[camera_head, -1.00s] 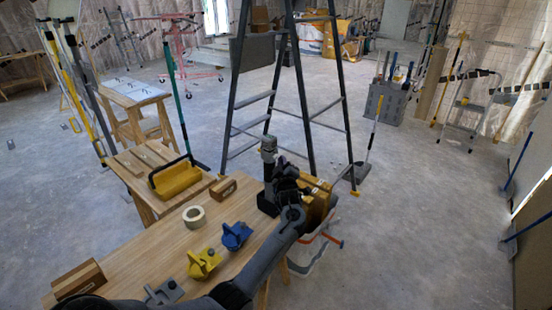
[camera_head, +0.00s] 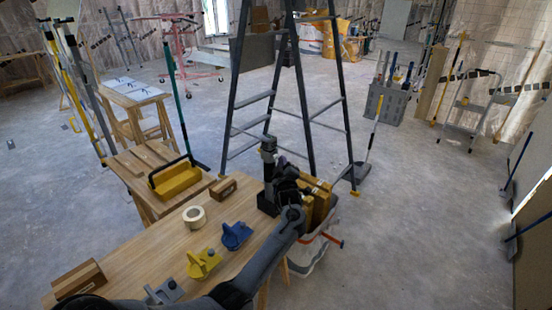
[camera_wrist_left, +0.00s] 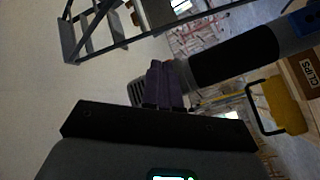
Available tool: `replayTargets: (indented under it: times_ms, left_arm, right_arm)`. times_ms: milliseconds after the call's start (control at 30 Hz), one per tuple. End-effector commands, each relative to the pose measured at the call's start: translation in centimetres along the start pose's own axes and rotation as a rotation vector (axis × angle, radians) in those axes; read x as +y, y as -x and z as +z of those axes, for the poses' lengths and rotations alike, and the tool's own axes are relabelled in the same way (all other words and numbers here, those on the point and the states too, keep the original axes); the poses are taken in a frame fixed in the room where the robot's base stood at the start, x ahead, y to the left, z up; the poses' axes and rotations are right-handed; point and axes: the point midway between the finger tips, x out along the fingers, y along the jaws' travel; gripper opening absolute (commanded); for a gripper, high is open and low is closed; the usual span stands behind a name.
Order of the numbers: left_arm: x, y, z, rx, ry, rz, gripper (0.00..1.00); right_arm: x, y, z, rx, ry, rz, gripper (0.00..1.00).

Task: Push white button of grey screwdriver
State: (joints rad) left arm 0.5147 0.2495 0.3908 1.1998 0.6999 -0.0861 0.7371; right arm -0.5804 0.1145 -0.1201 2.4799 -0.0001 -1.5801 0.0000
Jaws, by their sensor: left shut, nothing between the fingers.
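The grey screwdriver (camera_head: 268,146) stands upright at the far right corner of the wooden workbench. Its dark grip and grey body (camera_wrist_left: 235,58) cross the upper right of the left wrist view. My left gripper (camera_head: 281,161) is beside its upper part, on the right of it in the head view. In the left wrist view the purple fingertips (camera_wrist_left: 161,85) are shut with nothing between them and lie close against the grey end; I cannot tell whether they touch. The white button is not visible. My right gripper is out of view.
The workbench (camera_head: 165,235) carries a tape roll (camera_head: 194,217), a blue clamp-like tool (camera_head: 237,236), a yellow one (camera_head: 203,263) and small boxes. A yellow toolbox (camera_head: 178,180) is behind. A stepladder (camera_head: 235,105) stands beyond the screwdriver. A bucket of wood pieces (camera_head: 312,245) is at right.

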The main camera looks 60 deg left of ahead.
Motion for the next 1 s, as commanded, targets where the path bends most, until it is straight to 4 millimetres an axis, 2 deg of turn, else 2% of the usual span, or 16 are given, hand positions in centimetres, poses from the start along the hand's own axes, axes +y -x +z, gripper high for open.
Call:
replayTargets:
  times_ms: [1000]
  left_arm:
    - [-0.46, -0.64, -0.48, 0.0, 0.0, 0.0, 0.0]
  right_arm:
    - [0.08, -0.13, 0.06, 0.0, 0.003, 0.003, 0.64]
